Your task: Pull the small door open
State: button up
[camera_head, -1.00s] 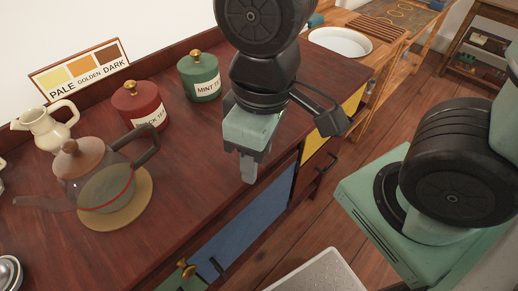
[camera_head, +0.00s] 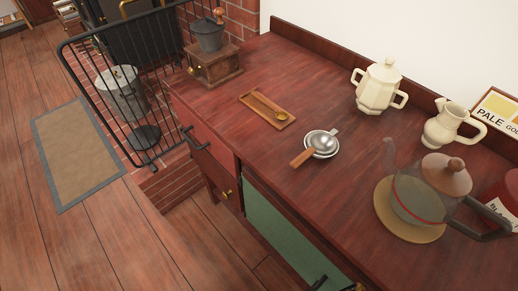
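The dark red wooden cabinet (camera_head: 330,195) has coloured fronts along its near side. A red front (camera_head: 213,148) at its left end bears a black bar handle (camera_head: 195,141). A brass knob (camera_head: 227,194) sits below it. A green front (camera_head: 283,236) is to the right, with a black handle (camera_head: 318,283) near its lower right, cut close to the frame's bottom. All the fronts look closed; I cannot tell which is the small door. My gripper is out of view.
On the cabinet top stand a coffee mill (camera_head: 212,62), a wooden tray (camera_head: 268,110), a strainer (camera_head: 320,144), a cream sugar pot (camera_head: 381,87), a jug (camera_head: 451,123) and a glass teapot (camera_head: 425,190). A black fireguard (camera_head: 125,85) stands left.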

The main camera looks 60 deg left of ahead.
aim_at(231, 190)
jog(key=u, duration=2.45)
